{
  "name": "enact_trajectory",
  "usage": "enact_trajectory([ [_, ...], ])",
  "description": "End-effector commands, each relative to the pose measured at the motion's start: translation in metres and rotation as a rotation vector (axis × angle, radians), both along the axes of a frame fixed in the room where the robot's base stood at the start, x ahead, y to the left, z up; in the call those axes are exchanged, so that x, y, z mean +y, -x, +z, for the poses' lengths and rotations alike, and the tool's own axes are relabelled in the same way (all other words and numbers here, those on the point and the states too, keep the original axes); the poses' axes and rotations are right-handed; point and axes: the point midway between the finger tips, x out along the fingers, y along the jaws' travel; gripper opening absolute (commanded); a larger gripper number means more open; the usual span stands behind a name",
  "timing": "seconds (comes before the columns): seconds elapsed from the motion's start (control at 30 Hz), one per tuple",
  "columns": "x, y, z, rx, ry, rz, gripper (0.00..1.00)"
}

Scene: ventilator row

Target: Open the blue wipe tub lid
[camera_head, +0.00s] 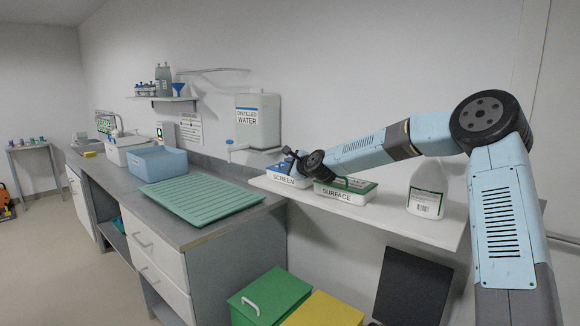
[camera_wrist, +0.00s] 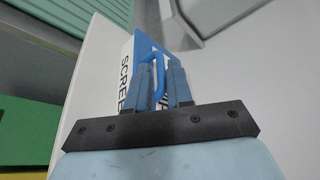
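The blue wipe tub is a white tub marked SCREEN (camera_head: 284,179) with a blue lid, on the white wall shelf. In the wrist view, part of its blue lid (camera_wrist: 143,42) and white labelled side show beyond my fingers. A raised blue handle (camera_wrist: 159,73) on the lid stands between my two fingers. My gripper (camera_head: 292,155) is at the lid from above; its fingers (camera_wrist: 161,75) are spread apart on either side of the handle. The lid looks down on the tub, though my gripper hides part of it. I cannot see firm contact with the handle.
A green-lidded SURFACE tub (camera_head: 343,192) stands close on the right, under my wrist. A white bottle (camera_head: 427,188) is further right on the shelf (camera_head: 390,222). A distilled water tank (camera_head: 258,120) hangs at the left. Green (camera_head: 270,298) and yellow bins stand below.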

Motion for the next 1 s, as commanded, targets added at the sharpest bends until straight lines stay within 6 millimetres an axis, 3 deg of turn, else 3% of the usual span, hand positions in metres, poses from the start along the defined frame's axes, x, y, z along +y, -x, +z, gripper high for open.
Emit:
enact_trajectory([
  [0.43,0.0046,-0.0059,-0.0016,-0.001,0.001,0.000,0.21],
  [0.67,0.0048,-0.0055,-0.0019,0.000,0.001,0.002,0.00],
  [1.0,0.0053,-0.0051,-0.0026,0.002,0.001,0.002,0.00],
])
